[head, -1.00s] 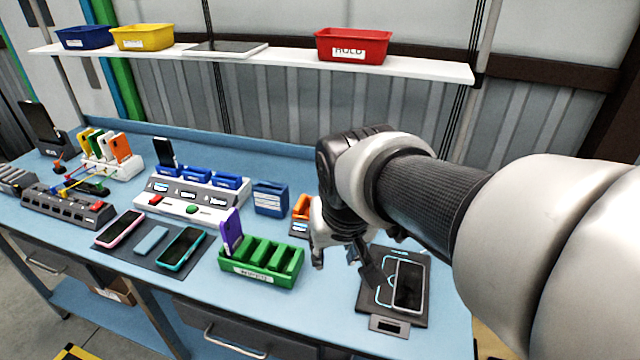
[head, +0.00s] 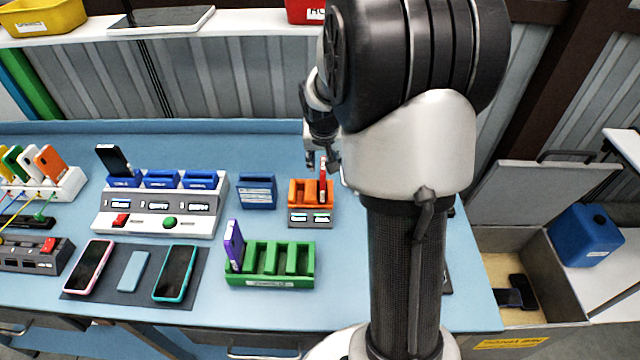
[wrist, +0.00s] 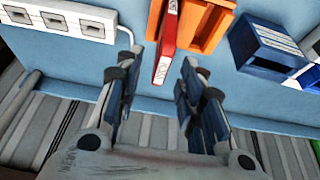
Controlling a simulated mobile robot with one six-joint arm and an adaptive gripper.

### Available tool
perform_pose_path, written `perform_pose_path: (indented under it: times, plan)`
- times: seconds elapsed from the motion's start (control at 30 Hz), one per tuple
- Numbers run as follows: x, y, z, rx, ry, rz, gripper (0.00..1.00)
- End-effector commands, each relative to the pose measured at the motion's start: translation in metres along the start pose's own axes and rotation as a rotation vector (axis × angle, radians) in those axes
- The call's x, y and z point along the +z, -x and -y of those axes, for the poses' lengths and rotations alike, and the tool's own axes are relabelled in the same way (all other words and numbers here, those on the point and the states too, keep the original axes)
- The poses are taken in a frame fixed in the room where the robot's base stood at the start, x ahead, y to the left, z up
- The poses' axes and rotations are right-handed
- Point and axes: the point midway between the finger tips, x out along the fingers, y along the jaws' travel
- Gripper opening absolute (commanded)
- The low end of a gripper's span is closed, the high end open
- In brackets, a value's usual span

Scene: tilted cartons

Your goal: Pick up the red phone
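The red phone (head: 323,183) stands upright in an orange dock (head: 301,192) at the back middle of the blue bench. Its thin red edge also shows in the wrist view (wrist: 167,42), with the orange dock (wrist: 207,25) beside it. My gripper (head: 322,158) is just above the phone in the head view, partly hidden by my arm. In the wrist view my gripper (wrist: 161,65) is open, with one finger on each side of the phone's line. The phone's near end shows in the gap between the fingertips, and I see no contact.
A blue holder (head: 257,191) stands just left of the orange dock. A green rack (head: 270,281) with a purple phone (head: 234,245) stands in front. A white charging station (head: 160,222) is farther left. In the wrist view a white socket strip (wrist: 70,20) lies at upper left.

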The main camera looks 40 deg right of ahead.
Motion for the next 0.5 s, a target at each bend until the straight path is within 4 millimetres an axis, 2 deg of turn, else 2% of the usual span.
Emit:
perform_pose_path:
  times: [0.03,0.1,0.37,0.5]
  plan:
    - [0.002,-0.011,-0.001,0.001,0.000,0.003,0.36]
    - [0.001,-0.020,0.000,0.001,0.000,0.002,0.36]
    - [0.001,-0.033,0.000,0.000,-0.001,0.001,0.36]
    - [0.003,-0.052,0.001,0.000,-0.002,0.002,0.36]
